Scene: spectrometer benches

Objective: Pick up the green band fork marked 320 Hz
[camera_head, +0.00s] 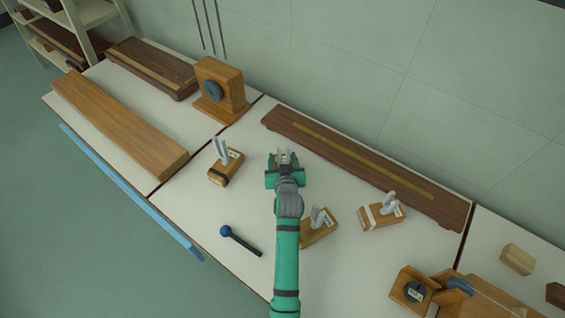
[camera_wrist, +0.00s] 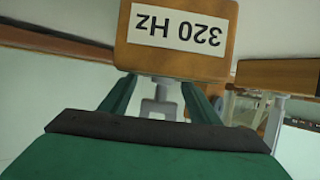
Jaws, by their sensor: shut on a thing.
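The fork marked 320 Hz shows in the wrist view as a wooden box (camera_wrist: 207,62) with a white label, its text upside down. My gripper (camera_wrist: 160,100) is shut on this fork, its green fingers reaching to the box with a grey metal part between them. In the head view my gripper (camera_head: 284,160) is over the middle bench, and grey prongs (camera_head: 284,154) show at its tip. My gripper hides most of the fork there. I cannot make out a green band, nor whether the box touches the bench.
Other forks on wooden boxes stand close by: a dark-banded one (camera_head: 225,168) left, one (camera_head: 318,228) partly behind my arm, and a white-banded one (camera_head: 381,212) right. A blue-headed mallet (camera_head: 240,240) lies in front. A long dark board (camera_head: 360,165) lies behind.

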